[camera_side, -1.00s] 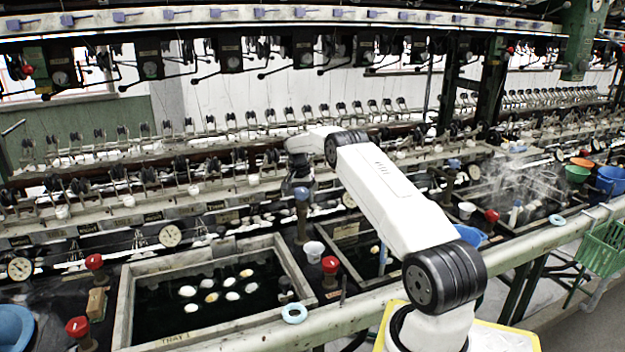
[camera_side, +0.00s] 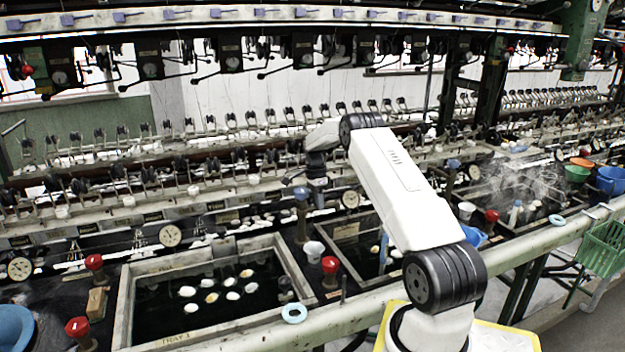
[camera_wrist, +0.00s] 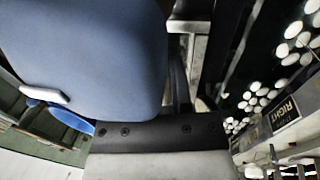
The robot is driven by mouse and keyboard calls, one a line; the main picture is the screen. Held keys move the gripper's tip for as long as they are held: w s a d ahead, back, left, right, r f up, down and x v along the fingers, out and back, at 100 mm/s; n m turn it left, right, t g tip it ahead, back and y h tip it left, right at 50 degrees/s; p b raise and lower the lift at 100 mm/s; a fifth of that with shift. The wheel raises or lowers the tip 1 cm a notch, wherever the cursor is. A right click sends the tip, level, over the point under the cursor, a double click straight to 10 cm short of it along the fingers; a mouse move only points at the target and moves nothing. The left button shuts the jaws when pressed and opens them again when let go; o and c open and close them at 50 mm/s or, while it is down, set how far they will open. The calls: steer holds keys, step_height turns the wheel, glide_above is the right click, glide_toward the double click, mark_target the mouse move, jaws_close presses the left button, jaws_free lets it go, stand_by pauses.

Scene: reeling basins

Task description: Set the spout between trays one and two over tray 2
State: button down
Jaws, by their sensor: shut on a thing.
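The spout post (camera_side: 301,215) with its blue top (camera_side: 301,193) stands between tray 1 (camera_side: 125,300) and tray 2 (camera_side: 375,282) in the side view. My gripper (camera_side: 317,184) points down just right of the blue top, near the back left corner of tray 2. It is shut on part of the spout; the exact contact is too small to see. In the wrist view a large blue surface (camera_wrist: 115,60) fills the left half, close to the lens, and hides my fingertips. White cocoons float in dark water in both trays.
A white cup (camera_side: 314,251) and a red knob (camera_side: 330,264) stand between the trays. A pale blue ring (camera_side: 294,313) lies on the front rim. Round gauges (camera_side: 170,236) line the back. My forearm crosses above tray 2 and hides part of it.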

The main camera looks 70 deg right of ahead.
steer(key=shift+s+a+r+m, duration=0.1)
steer(key=shift+s+m, duration=0.05)
steer(key=shift+m, duration=0.25)
steer(key=c, duration=0.5)
jaws_free()
steer(key=shift+c, duration=0.2)
step_height(320, 180, up, 8)
steer(key=w+d, duration=0.1)
steer(key=shift+f, duration=0.2)
steer(key=shift+w, duration=0.1)
